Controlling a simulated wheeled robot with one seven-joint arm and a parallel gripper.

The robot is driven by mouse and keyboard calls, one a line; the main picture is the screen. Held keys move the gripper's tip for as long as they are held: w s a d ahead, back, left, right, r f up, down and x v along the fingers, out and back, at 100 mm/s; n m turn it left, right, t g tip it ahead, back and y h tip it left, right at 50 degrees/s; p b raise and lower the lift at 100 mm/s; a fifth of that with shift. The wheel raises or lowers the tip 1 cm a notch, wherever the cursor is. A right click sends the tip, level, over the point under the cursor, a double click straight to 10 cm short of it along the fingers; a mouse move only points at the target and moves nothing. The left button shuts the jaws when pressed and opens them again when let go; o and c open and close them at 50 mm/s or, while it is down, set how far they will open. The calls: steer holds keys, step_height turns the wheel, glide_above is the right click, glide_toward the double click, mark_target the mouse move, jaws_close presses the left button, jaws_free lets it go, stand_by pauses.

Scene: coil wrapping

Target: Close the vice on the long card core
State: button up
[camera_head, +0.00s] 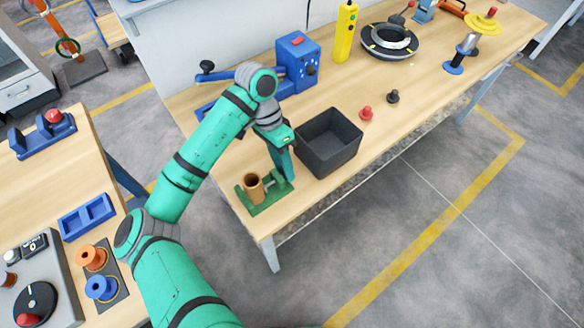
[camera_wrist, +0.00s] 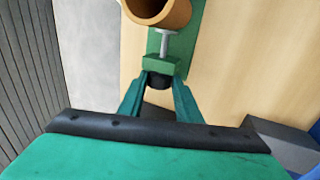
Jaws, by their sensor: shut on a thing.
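The card core (camera_head: 253,189) is a short brown open tube. It stands upright at the green vice (camera_head: 270,203) on the near end of the wooden bench. In the wrist view the core (camera_wrist: 155,12) shows at the top edge, partly cut off. A grey screw (camera_wrist: 163,44) with a flat head runs from the vice's green block (camera_wrist: 161,65) towards the core. I cannot tell whether the screw head touches it. My gripper (camera_head: 284,172) is at the vice's back end. In the wrist view its fingers are shut on the black knob (camera_wrist: 158,82) behind the green block.
A dark open bin (camera_head: 328,142) stands right of my gripper, close to it. A blue machine (camera_head: 298,62) stands behind. A red knob piece (camera_head: 366,113) and a black one (camera_head: 393,97) lie further right. The bench's near edge is close to the vice.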

steer(key=shift+w+a, duration=0.1)
steer(key=shift+w, duration=0.05)
steer(key=shift+c, duration=0.2)
steer(key=o, duration=0.6)
steer(key=shift+s+d+r+t+y, duration=0.1)
steer(key=shift+s+d+t+y, duration=0.1)
steer(key=shift+t+y, duration=0.45)
steer(key=shift+s+d+t+y, duration=0.2)
steer(key=shift+t+y, duration=0.25)
steer(key=shift+t, duration=0.4)
steer(key=shift+s+d+t+y, duration=0.1)
steer(key=shift+s+t+y, duration=0.1)
steer(key=shift+t+y, duration=0.35)
steer(key=shift+s+d+t+y, duration=0.15)
steer(key=shift+t+y, duration=0.4)
steer(key=shift+t, duration=0.4)
